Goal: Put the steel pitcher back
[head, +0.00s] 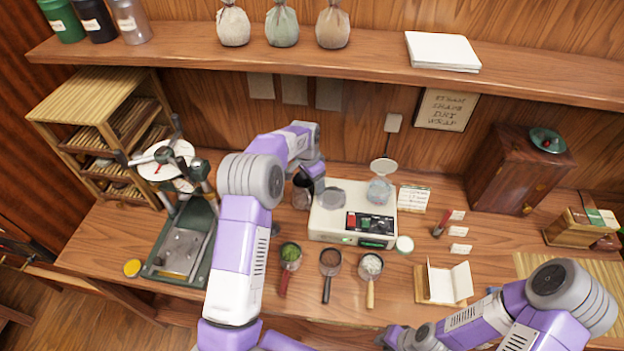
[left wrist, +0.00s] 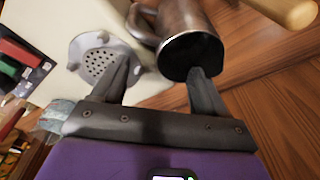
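The dark steel pitcher (head: 301,194) stands upright on the counter, just left of the white steaming machine (head: 324,224). My left gripper (head: 316,184) is at the pitcher's upper right in the head view, partly hidden by my own arm. In the left wrist view the left gripper's fingers (left wrist: 162,82) are spread apart. The pitcher (left wrist: 188,22) is beyond the fingertips, with its dark round opening overlapped by the right-hand finger and its handle toward the gap. Contact cannot be told. My right gripper (head: 393,338) is low at the bottom edge; its fingers are unclear.
The machine has a perforated disc (head: 333,197) and a glass vessel (head: 380,190). Several handled scoops (head: 330,262) lie in front. A green press (head: 182,245) stands left, a wooden cabinet (head: 515,170) right. A shelf (head: 370,55) spans the back.

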